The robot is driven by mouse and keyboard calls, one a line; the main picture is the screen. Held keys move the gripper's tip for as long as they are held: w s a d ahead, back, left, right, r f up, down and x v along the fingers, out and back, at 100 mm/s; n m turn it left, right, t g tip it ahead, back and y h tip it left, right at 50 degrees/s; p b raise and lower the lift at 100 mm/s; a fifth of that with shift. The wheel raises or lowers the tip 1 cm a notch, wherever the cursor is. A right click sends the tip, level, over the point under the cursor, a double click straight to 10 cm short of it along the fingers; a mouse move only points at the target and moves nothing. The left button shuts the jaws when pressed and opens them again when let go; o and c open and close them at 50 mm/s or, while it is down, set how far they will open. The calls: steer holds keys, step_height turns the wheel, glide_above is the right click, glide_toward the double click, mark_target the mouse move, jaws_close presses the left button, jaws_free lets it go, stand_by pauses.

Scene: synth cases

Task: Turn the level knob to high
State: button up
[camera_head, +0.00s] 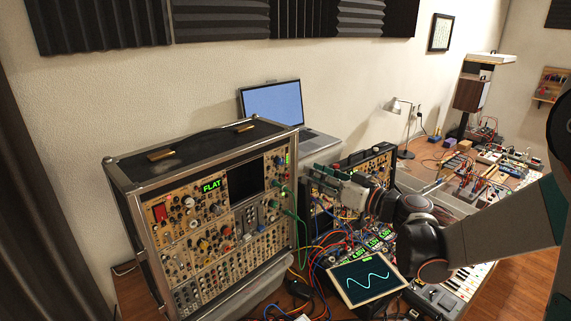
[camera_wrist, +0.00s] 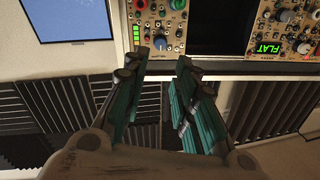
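The large synth case (camera_head: 203,210) stands upright on the table, its tan panel crowded with knobs. My gripper (camera_head: 314,174) is just right of the case's upper right edge. In the wrist view my gripper (camera_wrist: 164,60) has its two teal fingers apart with nothing between them. A blue-grey knob (camera_wrist: 160,42) on a narrow panel strip shows just beyond the gap between the fingertips, seemingly untouched. A green light bar (camera_wrist: 137,38) is beside it. The labels are too small to read, so I cannot tell for sure which knob is the level knob.
A display reading FLAT (camera_head: 211,185) sits on the case panel, beside a dark screen (camera_head: 245,181). Green patch cables (camera_head: 299,222) hang at the case's right edge. A laptop (camera_head: 273,105) stands behind. A tablet with a wave (camera_head: 367,278) and a second case (camera_head: 365,166) crowd the right.

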mark_target(282, 161)
steer(key=b+x, duration=0.1)
steer(key=x, duration=1)
jaws_close()
